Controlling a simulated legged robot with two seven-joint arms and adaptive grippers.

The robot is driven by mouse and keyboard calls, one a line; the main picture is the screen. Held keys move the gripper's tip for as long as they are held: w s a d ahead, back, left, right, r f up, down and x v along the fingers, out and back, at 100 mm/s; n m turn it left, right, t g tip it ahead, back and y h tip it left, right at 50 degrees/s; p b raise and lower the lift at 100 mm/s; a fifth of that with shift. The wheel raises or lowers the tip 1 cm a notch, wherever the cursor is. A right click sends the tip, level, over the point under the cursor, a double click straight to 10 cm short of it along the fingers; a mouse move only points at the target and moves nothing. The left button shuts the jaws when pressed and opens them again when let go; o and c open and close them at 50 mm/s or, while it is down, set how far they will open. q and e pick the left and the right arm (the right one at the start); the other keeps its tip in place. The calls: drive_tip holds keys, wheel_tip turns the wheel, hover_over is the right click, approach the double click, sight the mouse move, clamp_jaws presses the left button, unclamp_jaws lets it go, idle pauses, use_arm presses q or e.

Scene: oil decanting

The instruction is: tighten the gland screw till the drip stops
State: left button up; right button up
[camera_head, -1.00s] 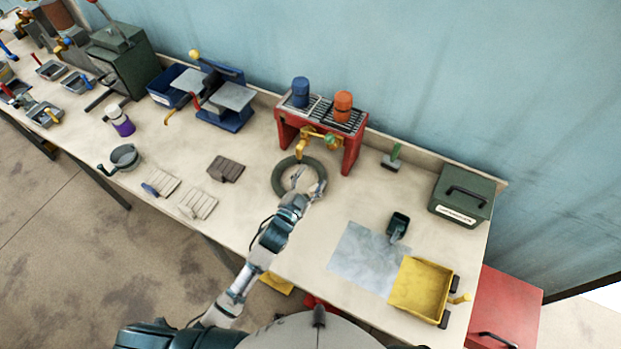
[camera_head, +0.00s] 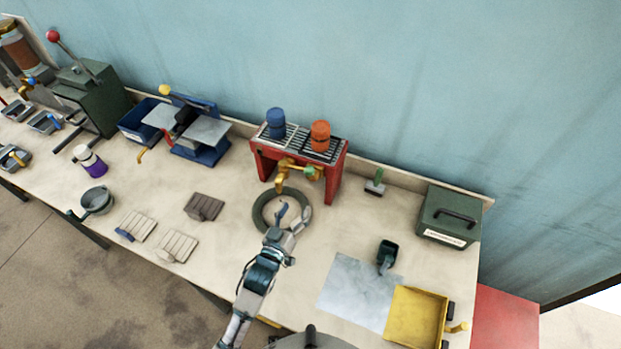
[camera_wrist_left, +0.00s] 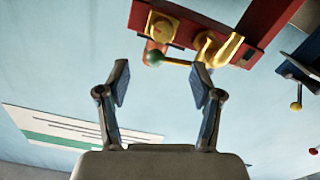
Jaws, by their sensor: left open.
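A red stand (camera_head: 332,180) holds a brass valve (camera_head: 285,168) with a green knob (camera_head: 310,170) on its front. In the left wrist view the brass fitting (camera_wrist_left: 163,28), the green knob (camera_wrist_left: 154,58) and a curved brass spout (camera_wrist_left: 225,48) show under the red stand (camera_wrist_left: 195,15). I cannot make out the gland screw or any drip. My left gripper (camera_head: 292,212) is open and empty, in front of the valve and over a dark ring (camera_head: 259,208) on the bench. In the left wrist view its spread fingers (camera_wrist_left: 161,82) point up towards the valve, apart from it.
Blue (camera_head: 275,123) and orange (camera_head: 320,136) containers stand on the red stand's grates. A small green-handled brush (camera_head: 376,182) and a green box (camera_head: 449,215) are to its right. A dark scoop (camera_head: 387,254), grey sheet (camera_head: 350,290) and yellow tray (camera_head: 417,317) lie nearer right.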

use_arm(q)
approach(311, 179)
drive_tip(key=w, duration=0.2)
drive_tip(key=x, duration=0.6)
drive_tip(key=shift+w+d+p, duration=0.2)
drive_tip(key=shift+d+p, duration=0.15)
drive_tip(key=shift+d, duration=0.2)
drive_tip(key=shift+w+d, duration=0.15)
drive_tip(key=shift+w, duration=0.1)
drive_tip(key=shift+w+d, duration=0.1)
drive_tip(key=shift+w, duration=0.2)
drive_tip(key=shift+s, duration=0.1)
drive_tip(key=c, duration=1.1)
drive_tip(key=shift+c, duration=0.2)
use_arm(e)
drive_tip(key=shift+s+r, duration=0.1)
drive_tip(key=shift+r, duration=0.35)
